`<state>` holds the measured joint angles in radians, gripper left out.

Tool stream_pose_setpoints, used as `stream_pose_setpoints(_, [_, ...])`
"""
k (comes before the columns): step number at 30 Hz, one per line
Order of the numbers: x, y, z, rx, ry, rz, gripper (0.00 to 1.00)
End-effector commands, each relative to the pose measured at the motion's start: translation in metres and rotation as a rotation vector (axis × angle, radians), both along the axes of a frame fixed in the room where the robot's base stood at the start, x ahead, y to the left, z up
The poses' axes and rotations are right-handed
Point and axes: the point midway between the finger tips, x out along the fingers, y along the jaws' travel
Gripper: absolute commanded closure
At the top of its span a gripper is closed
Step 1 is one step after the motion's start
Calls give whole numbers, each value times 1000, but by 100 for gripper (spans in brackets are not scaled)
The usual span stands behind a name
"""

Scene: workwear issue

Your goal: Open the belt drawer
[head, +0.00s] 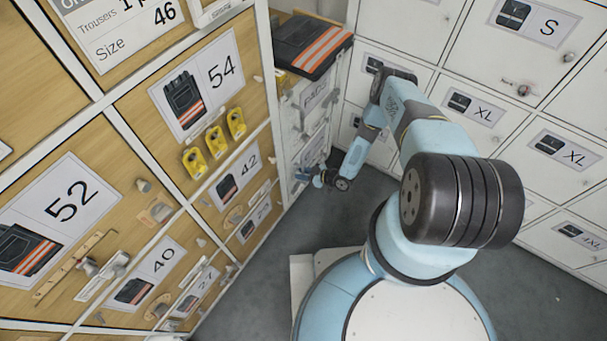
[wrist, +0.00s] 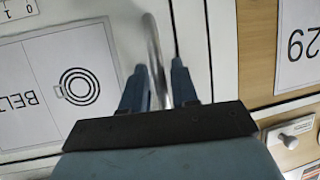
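The belt drawer (wrist: 60,85) is a white front at the left of the wrist view. It carries an upside-down label reading "BELT" with a coiled-belt picture. A grey bar handle (wrist: 152,45) stands at the right part of this front. My gripper (wrist: 158,75) has its two blue-grey fingers apart, one on either side of the handle, with a visible gap around the bar. In the head view my gripper (head: 318,178) is low in front of the narrow white drawer unit (head: 311,100). The handle is too small to make out there.
Folded dark workwear with orange stripes (head: 312,45) lies on top of the drawer unit. Wooden lockers (head: 130,160) with protruding knobs and latches stand close on the left. White lockers (head: 480,110) stand behind and right of my arm. The grey floor (head: 550,285) is clear.

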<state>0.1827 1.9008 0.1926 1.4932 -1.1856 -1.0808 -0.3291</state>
Motion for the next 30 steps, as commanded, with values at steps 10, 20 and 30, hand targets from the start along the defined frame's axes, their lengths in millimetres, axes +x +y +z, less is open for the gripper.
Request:
stream_pose_setpoints(10, [0,0,0,0,0,0,100])
stream_pose_setpoints(20, [0,0,0,0,0,1,100])
stream_pose_setpoints(30, [-9,-15,0,0,1,0,100])
